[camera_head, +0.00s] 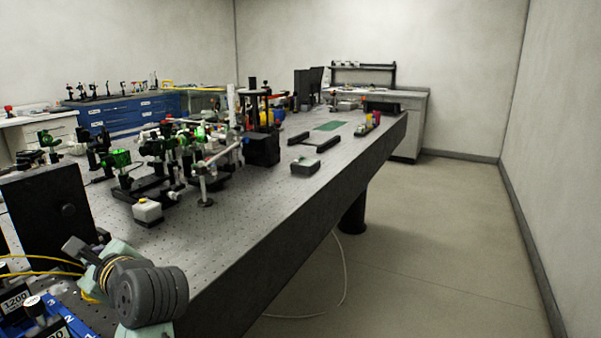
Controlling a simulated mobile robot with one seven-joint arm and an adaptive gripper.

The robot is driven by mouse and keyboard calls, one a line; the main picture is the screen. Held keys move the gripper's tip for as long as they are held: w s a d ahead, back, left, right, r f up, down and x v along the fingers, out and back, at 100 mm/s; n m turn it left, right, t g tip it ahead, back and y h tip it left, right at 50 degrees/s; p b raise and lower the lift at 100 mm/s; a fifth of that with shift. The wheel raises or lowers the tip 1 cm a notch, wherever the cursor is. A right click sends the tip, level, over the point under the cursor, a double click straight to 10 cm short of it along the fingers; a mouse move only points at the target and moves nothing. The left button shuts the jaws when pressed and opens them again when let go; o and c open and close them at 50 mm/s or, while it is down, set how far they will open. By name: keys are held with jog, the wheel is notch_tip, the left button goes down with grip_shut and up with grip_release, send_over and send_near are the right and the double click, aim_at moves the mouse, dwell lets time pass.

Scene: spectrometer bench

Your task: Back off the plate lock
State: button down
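Part of my arm, with its pale green links and dark grey joint, shows at the bottom left. My gripper's fingers cannot be made out in this view. A plate lock cannot be picked out either. Black pieces labelled 1200 (15,301), with white-topped black knobs (33,305), sit at the bottom left corner beside my arm. A blue holder (52,304) with white numerals is around them, partly cut off by the picture edge and partly hidden by my arm.
A black upright panel (48,212) stands behind my arm. The perforated optical table (255,215) carries many optics mounts, a white-topped cube (147,210) and a small grey-green box (305,165). The floor at right is clear.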

jog(key=shift+f+b, duration=0.3)
jog(key=shift+f, duration=0.3)
dwell(0.7)
jog(key=shift+s+a+f, duration=0.1)
jog(key=shift+s+f, duration=0.1)
jog(key=shift+s, duration=0.05)
jog(key=shift+s+a+f, duration=0.15)
jog(key=shift+s+f, duration=0.1)
jog(key=shift+s, duration=0.05)
jog(key=shift+s+a, duration=0.1)
jog(key=shift+s, duration=0.1)
dwell(0.4)
jog(key=shift+r, duration=0.1)
jog(key=shift+s+a+r+p, duration=0.15)
jog(key=shift+s+r+p, duration=0.05)
jog(key=shift+p, duration=0.25)
jog(key=shift+w+d+f+v, duration=0.1)
jog(key=shift+w+f+v, duration=0.05)
jog(key=shift+v, duration=0.85)
jog(key=shift+w+d+f+v, duration=0.1)
jog(key=shift+w+v, duration=0.05)
jog(key=shift+v, duration=0.85)
jog(key=shift+w+d+f+v, duration=0.1)
jog(key=shift+d+f+v, duration=0.05)
jog(key=shift+v, duration=0.85)
jog(key=shift+w+r, duration=0.1)
